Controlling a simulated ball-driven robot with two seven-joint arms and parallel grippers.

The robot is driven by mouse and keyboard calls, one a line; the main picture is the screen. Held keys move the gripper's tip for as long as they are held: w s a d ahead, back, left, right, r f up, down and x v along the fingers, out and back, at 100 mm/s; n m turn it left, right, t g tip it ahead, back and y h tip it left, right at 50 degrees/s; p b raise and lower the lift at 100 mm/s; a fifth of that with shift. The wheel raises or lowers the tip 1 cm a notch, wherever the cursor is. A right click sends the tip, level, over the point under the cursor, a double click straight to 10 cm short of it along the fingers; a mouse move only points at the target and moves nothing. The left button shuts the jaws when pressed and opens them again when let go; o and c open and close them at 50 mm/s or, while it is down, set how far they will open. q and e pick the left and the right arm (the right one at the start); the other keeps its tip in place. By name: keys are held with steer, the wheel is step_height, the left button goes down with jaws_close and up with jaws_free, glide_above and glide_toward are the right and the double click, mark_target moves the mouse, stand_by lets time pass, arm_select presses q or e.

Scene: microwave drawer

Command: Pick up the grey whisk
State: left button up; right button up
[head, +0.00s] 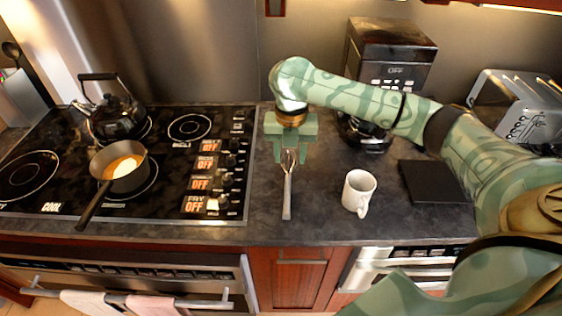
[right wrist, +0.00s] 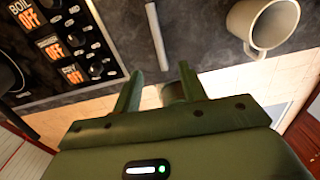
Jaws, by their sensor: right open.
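The grey whisk (head: 287,197) lies on the dark counter right of the cooktop, its handle towards the front edge and its wire head towards the back. My right gripper (head: 291,155) is over the wire head and partly hides it. In the right wrist view my right gripper (right wrist: 162,82) shows two spread fingers with a gap between them. The whisk's handle (right wrist: 157,36) shows beyond the fingertips there. I cannot tell the exact height of the fingers above the whisk. My left gripper is not in view.
A white mug (head: 358,190) stands right of the whisk. A cooktop (head: 60,150) with a pan (head: 125,178) and a black kettle (head: 115,115) is on the left. A coffee maker (head: 388,50), a toaster (head: 515,105) and a dark flat square (head: 432,182) are on the right.

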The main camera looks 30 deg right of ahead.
steer(key=b, duration=0.3)
glide_above(287, 192)
steer(key=s, duration=0.1)
step_height(287, 192, down, 7)
steer(key=shift+s+d+r, duration=0.1)
steer(key=shift+s, duration=0.05)
steer(key=f, duration=0.2)
steer(key=shift+w+f, duration=0.3)
steer(key=shift+f, duration=0.1)
steer(key=shift+f+b, duration=0.35)
steer(key=shift+f, duration=0.4)
steer(key=f+b, duration=0.1)
steer(key=f, duration=0.2)
steer(key=f+b, duration=0.1)
steer(key=shift+w+f+b, duration=0.25)
steer(key=shift+w+b, duration=0.05)
steer(key=shift+w, duration=0.05)
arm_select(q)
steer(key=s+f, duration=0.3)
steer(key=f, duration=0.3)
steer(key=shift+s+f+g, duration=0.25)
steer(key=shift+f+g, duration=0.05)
arm_select(e)
steer(key=shift+r, duration=0.15)
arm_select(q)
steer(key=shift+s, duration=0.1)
arm_select(e)
jaws_close()
